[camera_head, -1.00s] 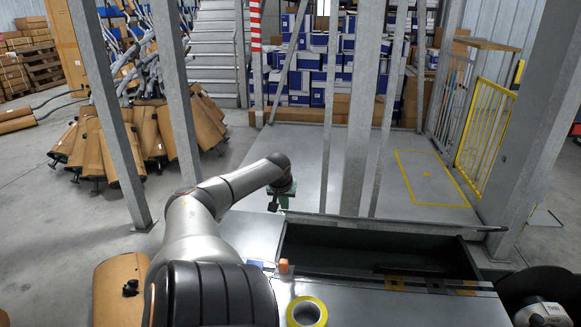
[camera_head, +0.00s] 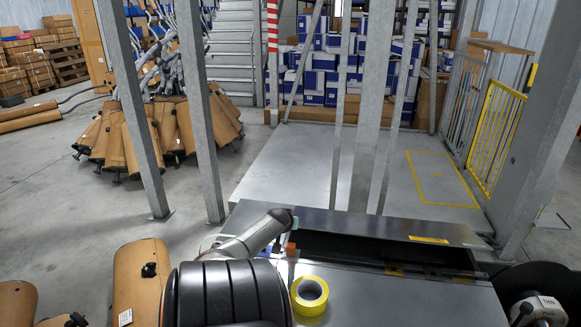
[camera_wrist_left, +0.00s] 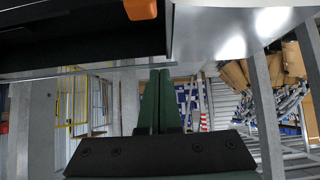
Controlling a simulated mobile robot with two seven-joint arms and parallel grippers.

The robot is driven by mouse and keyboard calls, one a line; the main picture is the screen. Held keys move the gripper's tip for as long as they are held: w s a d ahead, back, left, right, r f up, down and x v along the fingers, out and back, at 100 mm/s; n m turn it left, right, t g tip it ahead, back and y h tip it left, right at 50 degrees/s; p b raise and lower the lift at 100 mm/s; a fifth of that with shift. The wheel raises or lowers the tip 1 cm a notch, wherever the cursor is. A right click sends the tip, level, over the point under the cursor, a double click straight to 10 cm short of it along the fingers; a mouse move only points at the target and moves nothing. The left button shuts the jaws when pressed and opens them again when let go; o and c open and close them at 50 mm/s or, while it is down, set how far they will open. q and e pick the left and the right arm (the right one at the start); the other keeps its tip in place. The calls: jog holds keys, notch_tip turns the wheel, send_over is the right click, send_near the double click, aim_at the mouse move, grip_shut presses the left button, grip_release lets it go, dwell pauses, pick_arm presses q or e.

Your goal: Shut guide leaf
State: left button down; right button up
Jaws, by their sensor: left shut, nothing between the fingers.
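The guide leaf, a long grey metal flap (camera_head: 340,222) with a yellow label, leans over the dark trough (camera_head: 345,246) in the bench top in the head view. A dark opening still shows below its lower edge. My left arm reaches to the leaf's left end, where its gripper is mostly hidden in the head view. In the left wrist view, the green fingers of my left gripper (camera_wrist_left: 157,76) are shut together and empty, close to a metal edge. Whether they touch the leaf I cannot tell. My right gripper is not in view.
Grey posts (camera_head: 370,115) stand behind the bench. Brown mufflers (camera_head: 140,280) stand at the left. A dark round machine (camera_head: 535,285) is at the right.

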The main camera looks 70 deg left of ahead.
pick_arm(q)
jog(key=shift+s+d+f, duration=0.15)
jog(key=shift+d+f, duration=0.15)
jog(key=shift+f, duration=0.55)
jog(key=shift+s+d+f, duration=0.15)
jog(key=shift+d+f, duration=0.1)
jog(key=shift+f, duration=0.6)
jog(key=shift+r, duration=0.15)
